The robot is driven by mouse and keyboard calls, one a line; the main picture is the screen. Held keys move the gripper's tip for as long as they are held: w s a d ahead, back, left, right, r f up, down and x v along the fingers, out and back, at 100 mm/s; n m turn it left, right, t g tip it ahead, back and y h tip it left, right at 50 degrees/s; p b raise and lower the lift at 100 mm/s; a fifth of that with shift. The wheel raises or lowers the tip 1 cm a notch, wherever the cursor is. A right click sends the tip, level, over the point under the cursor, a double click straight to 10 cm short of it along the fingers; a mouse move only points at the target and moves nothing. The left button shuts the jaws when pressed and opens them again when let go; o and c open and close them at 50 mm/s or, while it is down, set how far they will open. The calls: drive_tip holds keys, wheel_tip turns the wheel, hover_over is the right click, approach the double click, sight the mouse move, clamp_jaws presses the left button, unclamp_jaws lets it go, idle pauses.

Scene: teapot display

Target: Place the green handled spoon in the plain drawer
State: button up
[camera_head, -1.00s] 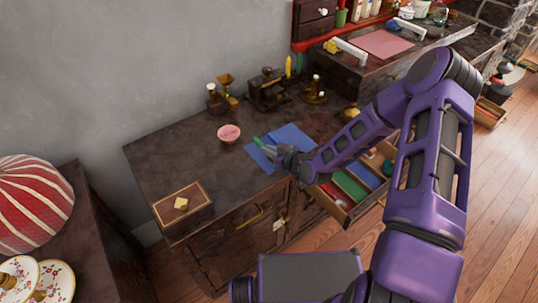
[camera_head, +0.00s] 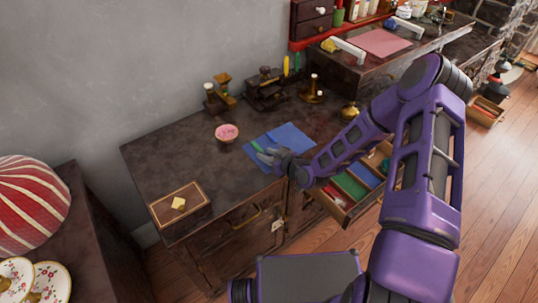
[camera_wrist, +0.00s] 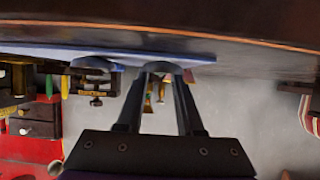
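A small green handle (camera_head: 257,146), likely the green handled spoon, shows on the blue cloth (camera_head: 291,136) on the dark cabinet top. The rest of it is hidden by my gripper. My gripper (camera_head: 268,156) is low over the cloth's front edge, beside the green handle. In the wrist view its two fingers (camera_wrist: 161,78) stand apart, with a gap between them; a grey rounded shape lies at their tips and I cannot tell what it is. An open drawer (camera_head: 342,212) with green, blue and red sections is partly behind my arm. I cannot tell which drawer is the plain one.
A wooden box (camera_head: 180,205) sits at the cabinet's front left. Brass and dark devices (camera_head: 266,90) line the back. A closed cabinet front with a brass handle (camera_head: 252,217) is below. The top between bowl and box is clear.

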drive_tip(key=shift+r+p, duration=0.15)
drive_tip(key=shift+p, duration=0.35)
drive_tip(key=v, duration=1.6)
drive_tip(key=shift+p, duration=0.3)
drive_tip(key=shift+o, duration=0.5)
drive_tip(key=shift+s+d+r, duration=0.25)
drive_tip(key=shift+s+d, duration=0.05)
drive_tip(key=shift+s, duration=0.05)
drive_tip(key=w+g+h+b, duration=0.1)
drive_tip(key=w+g+h, duration=0.3)
drive_tip(key=w, duration=0.4)
drive_tip(key=a+r+g, duration=0.3)
drive_tip(key=a+r, duration=0.2)
drive_tip(key=r, duration=0.4)
drive_tip(key=shift+h, duration=0.3)
drive_tip(key=b+x, duration=0.1)
drive_tip(key=x, duration=0.3)
drive_tip(key=b+x, duration=0.1)
drive_tip(key=x, duration=0.3)
drive_tip(key=b+x, duration=0.1)
drive_tip(key=x, duration=0.3)
drive_tip(key=shift+w+a, duration=0.15)
drive_tip(key=shift+w, duration=0.15)
drive_tip(key=b+x, duration=0.1)
drive_tip(key=x, duration=0.4)
drive_tip(key=shift+a+f+b, duration=0.1)
drive_tip(key=shift+a+b, duration=0.05)
drive_tip(key=shift+b, duration=0.15)
clamp_jaws()
